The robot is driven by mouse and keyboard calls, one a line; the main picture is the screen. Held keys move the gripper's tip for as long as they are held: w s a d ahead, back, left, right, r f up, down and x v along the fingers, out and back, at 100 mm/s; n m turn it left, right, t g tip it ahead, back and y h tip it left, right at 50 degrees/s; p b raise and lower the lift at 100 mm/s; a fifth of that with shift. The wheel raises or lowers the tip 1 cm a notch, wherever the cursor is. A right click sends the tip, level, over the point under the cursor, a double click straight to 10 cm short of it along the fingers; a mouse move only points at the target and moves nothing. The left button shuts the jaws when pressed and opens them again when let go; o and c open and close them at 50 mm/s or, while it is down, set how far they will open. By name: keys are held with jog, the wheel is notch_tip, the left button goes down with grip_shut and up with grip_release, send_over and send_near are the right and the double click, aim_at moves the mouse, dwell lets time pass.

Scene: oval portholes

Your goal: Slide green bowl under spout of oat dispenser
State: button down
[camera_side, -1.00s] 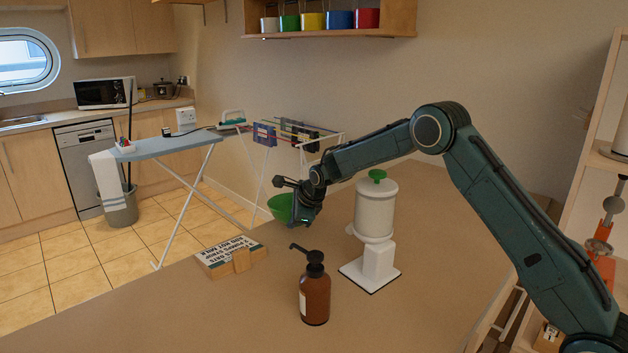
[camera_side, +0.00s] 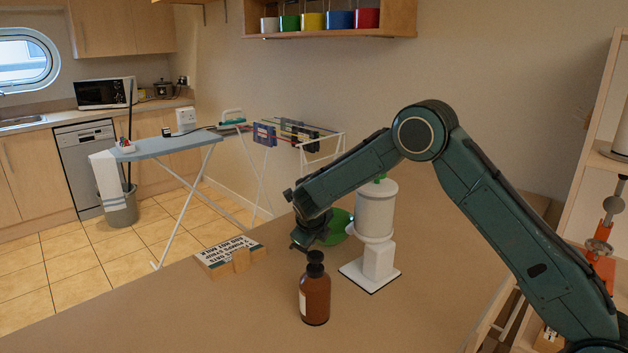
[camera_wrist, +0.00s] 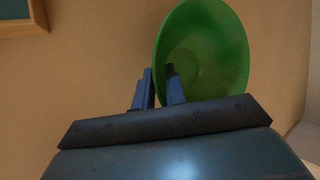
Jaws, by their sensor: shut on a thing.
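The green bowl (camera_side: 338,228) is behind my gripper and just left of the oat dispenser in the side view, partly hidden by my arm. In the wrist view the bowl (camera_wrist: 215,45) shows its inside, with its near wall between my two fingers. My gripper (camera_wrist: 160,80) is shut on the bowl's rim. It also shows in the side view (camera_side: 318,238), where its fingertips are hidden. The white oat dispenser (camera_side: 375,215) stands upright on its base, its green lid knob partly covered by my arm. Its spout cannot be made out.
A brown pump bottle (camera_side: 315,293) stands in front of the dispenser, near my gripper. The counter front (camera_side: 250,320) is clear.

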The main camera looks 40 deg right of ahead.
jog(key=shift+s+r, duration=0.1)
jog(key=shift+s, duration=0.05)
jog(key=shift+f, duration=0.2)
jog(key=shift+s+f, duration=0.1)
jog(key=shift+f, duration=0.3)
jog(key=shift+s+a+f, duration=0.1)
jog(key=shift+s, duration=1.1)
jog(key=shift+s+a+f, duration=0.1)
jog(key=shift+s, duration=1.05)
jog(key=shift+f, duration=0.15)
jog(key=c, duration=1.4)
grip_release()
jog(key=shift+o, duration=0.2)
jog(key=shift+s, duration=0.1)
